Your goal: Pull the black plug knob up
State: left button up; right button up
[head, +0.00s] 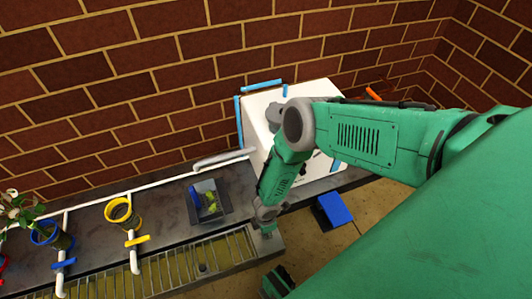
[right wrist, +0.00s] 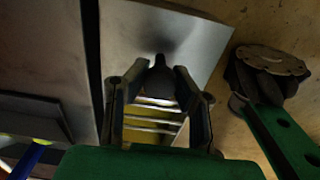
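The black plug knob (right wrist: 160,76) shows in the right wrist view, upright and dark against a pale grey panel. My right gripper (right wrist: 161,70) is open, with one finger on each side of the knob. The fingertips are close to the knob, and I cannot tell whether they touch it. In the head view my right gripper (head: 267,229) points down at the right end of the grated trough (head: 190,268). The knob cannot be made out beside it there.
A yellow ring pot (head: 122,213), blue pot (head: 50,236) and pipes are further left. A blue block (head: 334,208) lies right.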

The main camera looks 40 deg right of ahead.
jog(key=shift+w+r, duration=0.1)
jog(key=shift+r, duration=0.1)
jog(key=shift+d+r+p, duration=0.15)
jog(key=shift+r+p, duration=1.25)
jog(key=shift+p, duration=0.15)
jog(key=o, duration=0.5)
jog(key=shift+w+r, duration=0.1)
jog(key=shift+c, duration=0.2)
jog(key=o, duration=0.6)
jog(key=shift+c, duration=0.2)
jog(key=shift+r, duration=0.1)
notch_tip(320, 180, up, 9)
jog(key=p, duration=0.8)
jog(key=shift+f, duration=0.2)
